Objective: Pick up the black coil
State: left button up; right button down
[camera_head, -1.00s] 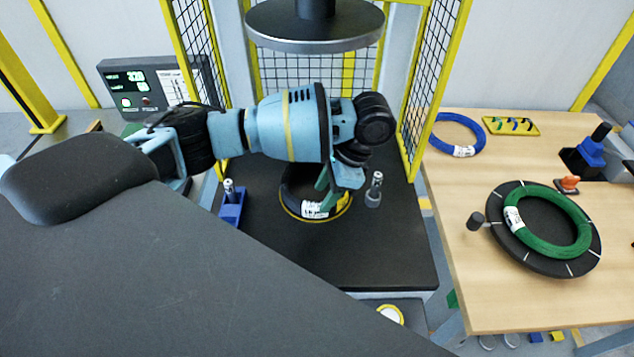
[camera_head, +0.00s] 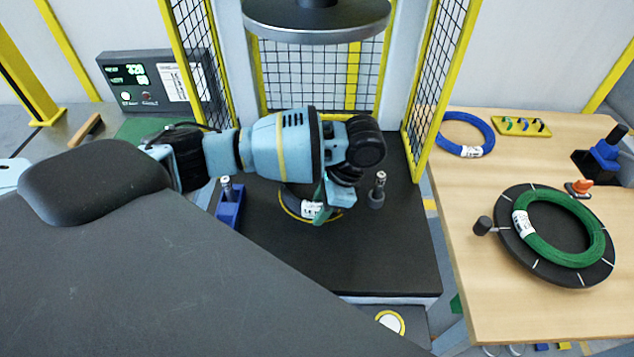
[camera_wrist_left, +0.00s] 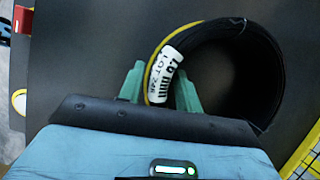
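The black coil (camera_head: 292,204) with a white label lies flat on the dark press table, inside a yellow ring marking. In the head view my left wrist hides most of it. In the left wrist view the black coil (camera_wrist_left: 262,75) fills the upper right, its label near the gripper. My left gripper (camera_head: 320,203) is down at the coil's near side. In the wrist view the left gripper's green fingers (camera_wrist_left: 160,85) stand on either side of the labelled rim, one outside and one inside. Whether they press on it cannot be told. My right gripper is not in view.
A blue holder (camera_head: 231,207) and a small metal post (camera_head: 377,190) stand either side of the coil. A round press plate (camera_head: 315,28) hangs above, with mesh guards around. The wooden table (camera_head: 465,230) holds a green coil (camera_head: 532,249) and a blue coil (camera_head: 447,116).

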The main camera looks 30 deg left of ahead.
pick_arm(q)
grip_shut()
dwell(1.2)
